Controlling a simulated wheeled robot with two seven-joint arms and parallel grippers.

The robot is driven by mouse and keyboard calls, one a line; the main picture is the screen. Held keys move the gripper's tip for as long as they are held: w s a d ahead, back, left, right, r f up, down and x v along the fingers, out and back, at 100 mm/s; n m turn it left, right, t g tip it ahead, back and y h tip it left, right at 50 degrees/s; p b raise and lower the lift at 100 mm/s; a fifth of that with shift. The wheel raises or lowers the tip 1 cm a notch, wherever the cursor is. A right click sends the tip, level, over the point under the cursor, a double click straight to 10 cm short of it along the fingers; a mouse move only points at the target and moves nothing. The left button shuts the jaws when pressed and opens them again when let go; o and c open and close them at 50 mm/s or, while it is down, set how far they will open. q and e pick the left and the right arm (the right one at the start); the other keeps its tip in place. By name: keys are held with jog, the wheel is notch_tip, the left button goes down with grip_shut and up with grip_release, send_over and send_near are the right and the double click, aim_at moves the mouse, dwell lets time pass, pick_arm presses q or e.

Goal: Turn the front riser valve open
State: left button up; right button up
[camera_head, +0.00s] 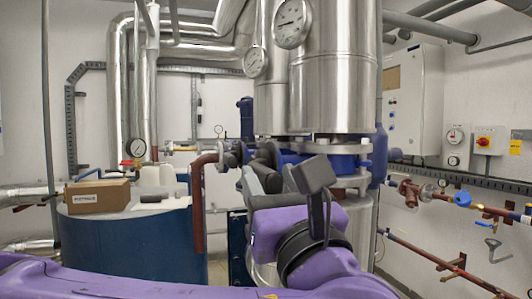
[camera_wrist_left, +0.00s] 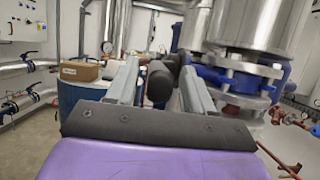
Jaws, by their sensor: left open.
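In the head view, dark valve parts (camera_head: 266,153) sit at the fingertips, beside a flange (camera_head: 230,157) on a red-brown pipe (camera_head: 198,205). The gripper partly hides them, and whether this is the front riser valve is unclear. My right gripper is out of view.
A blue tank (camera_head: 120,240) at left carries a cardboard box (camera_head: 97,196) and a white jug (camera_head: 150,176). A large metal vessel (camera_head: 336,95) with a blue flange stands just right of the fingers. Pipes and valves (camera_head: 408,190) line the right wall.

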pick_arm(q)
jog(key=shift+p+x, duration=0.35)
jog(key=shift+x, duration=0.85)
jog(key=shift+w, duration=0.2)
grip_shut()
